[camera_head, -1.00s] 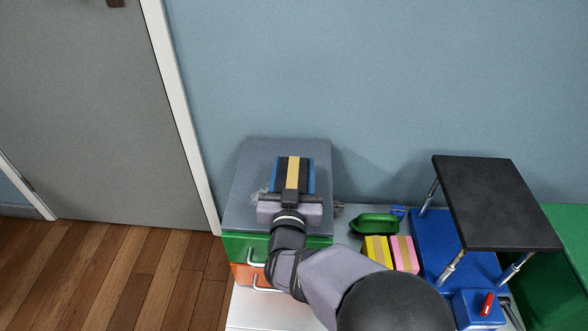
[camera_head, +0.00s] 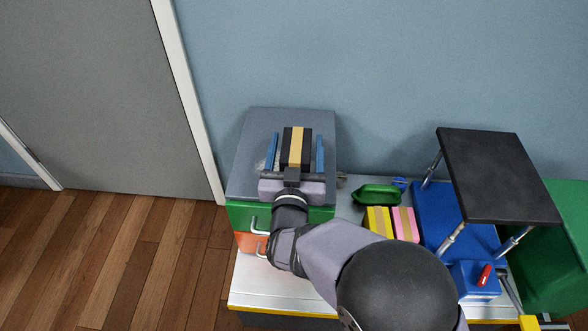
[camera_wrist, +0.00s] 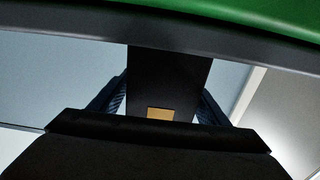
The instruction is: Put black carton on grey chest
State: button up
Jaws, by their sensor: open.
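The black carton (camera_head: 285,150) with a tan stripe stands on the top of the grey chest (camera_head: 248,140), in the head view. The chest has a green and an orange drawer front with pale handles. My gripper (camera_head: 296,152) is open, with one blue finger on each side of the carton and a visible gap at both sides. In the wrist view the dark carton (camera_wrist: 165,75) shows between the spread fingers, with its tan patch near the palm. The carton's underside is hidden.
A green scoop-like dish (camera_head: 377,195), a yellow box (camera_head: 378,221) and a pink box (camera_head: 405,224) lie right of the chest. A black raised platform (camera_head: 498,175) stands over a blue base further right. Bare chest top shows around the carton.

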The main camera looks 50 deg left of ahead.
jog(key=p+v, duration=0.1)
jog(key=v, duration=0.8)
jog(key=shift+s+d, duration=0.2)
jog(key=shift+d, duration=0.05)
